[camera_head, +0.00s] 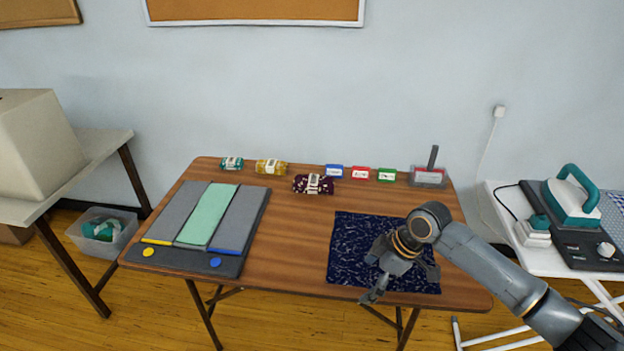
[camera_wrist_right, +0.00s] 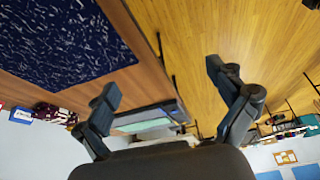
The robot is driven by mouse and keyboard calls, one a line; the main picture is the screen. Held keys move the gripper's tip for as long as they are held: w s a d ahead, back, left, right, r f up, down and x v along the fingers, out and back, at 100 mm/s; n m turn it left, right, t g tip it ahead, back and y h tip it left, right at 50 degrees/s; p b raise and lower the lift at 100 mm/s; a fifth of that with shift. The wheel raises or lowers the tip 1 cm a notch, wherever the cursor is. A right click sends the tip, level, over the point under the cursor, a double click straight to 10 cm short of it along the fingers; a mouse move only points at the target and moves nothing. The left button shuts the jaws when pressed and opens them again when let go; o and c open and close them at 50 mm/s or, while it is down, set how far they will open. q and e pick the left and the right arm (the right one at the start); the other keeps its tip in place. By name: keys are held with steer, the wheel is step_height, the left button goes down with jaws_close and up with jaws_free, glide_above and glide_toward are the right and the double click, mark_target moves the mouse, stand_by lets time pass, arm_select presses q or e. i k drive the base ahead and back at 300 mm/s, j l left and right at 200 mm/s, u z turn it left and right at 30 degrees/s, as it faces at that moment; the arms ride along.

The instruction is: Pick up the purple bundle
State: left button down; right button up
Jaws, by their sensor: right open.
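The purple bundle (camera_head: 314,184) is dark with a pale patterned band. It lies on the wooden table towards the back, right of a mustard bundle. It also shows small at the left of the right wrist view (camera_wrist_right: 54,113). My right gripper (camera_head: 374,291) is open and empty. In the head view it is over the front of the navy patterned cloth, to the right of and nearer than the purple bundle, well apart from it. Its two fingers (camera_wrist_right: 163,88) stand wide apart in the right wrist view. My left gripper is not in view.
A teal bundle (camera_head: 232,163) and the mustard bundle (camera_head: 271,166) lie left of the purple one. Blue, red and green label cards (camera_head: 360,174) stand right of it. A grey board (camera_head: 165,214) covers the left side. The navy cloth (camera_head: 347,239) lies right. Bare wood is between.

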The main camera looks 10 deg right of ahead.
mark_target(311, 183)
steer(key=i, duration=1.75)
